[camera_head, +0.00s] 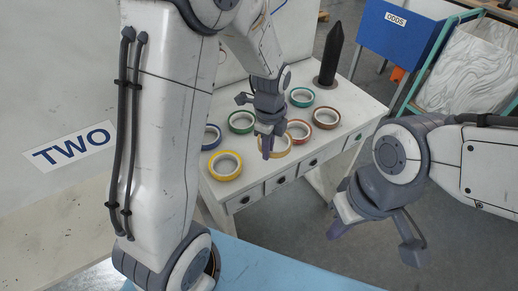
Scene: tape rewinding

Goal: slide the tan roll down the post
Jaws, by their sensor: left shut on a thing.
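The tan roll (283,152) is at the front of the white table, among the other rolls. My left gripper (268,146) is over it with its fingers pointing down, and is shut on it. The fingers hide part of its left side. I cannot tell whether the roll touches the tabletop. The black post (331,56) stands upright with a pointed top at the back right of the table, apart from the roll. My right gripper (342,222) hangs off the table's right side, away from the rolls; its finger gap is not clear.
Yellow (227,154), blue (218,143), green (241,129), teal (301,104), orange (307,139) and brown (326,125) rolls lie around the tan one. A blue bin marked ODDS (395,45) stands behind right. A light blue surface (265,272) lies in front.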

